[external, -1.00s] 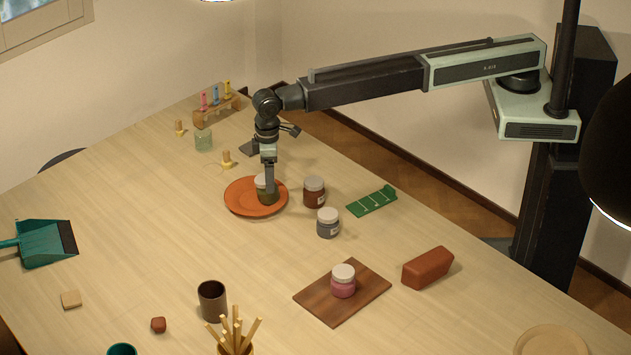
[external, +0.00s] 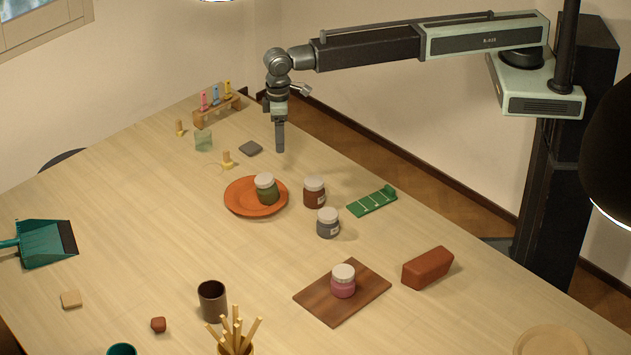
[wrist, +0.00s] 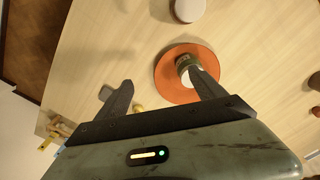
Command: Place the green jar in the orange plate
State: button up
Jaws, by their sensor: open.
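The green jar (external: 267,192) with a pale lid stands upright on the right part of the orange plate (external: 239,201). In the wrist view the jar (wrist: 183,62) is partly hidden behind one finger, and the plate (wrist: 173,90) shows around it. My gripper (external: 280,150) is raised above and behind the plate, apart from the jar and empty. In the wrist view the two fingers of my gripper (wrist: 164,88) are spread wide with nothing between them.
A brown-red jar (external: 314,193) and a grey jar (external: 328,224) stand right of the plate. A green ruled piece (external: 372,202) lies beyond them. A pink jar (external: 343,284) sits on a wooden board (external: 313,299).

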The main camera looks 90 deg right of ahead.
jog(key=s+d+m, duration=0.1)
jog(key=s+d, duration=2.2)
jog(key=d, duration=0.5)
jog(key=shift+s, duration=0.4)
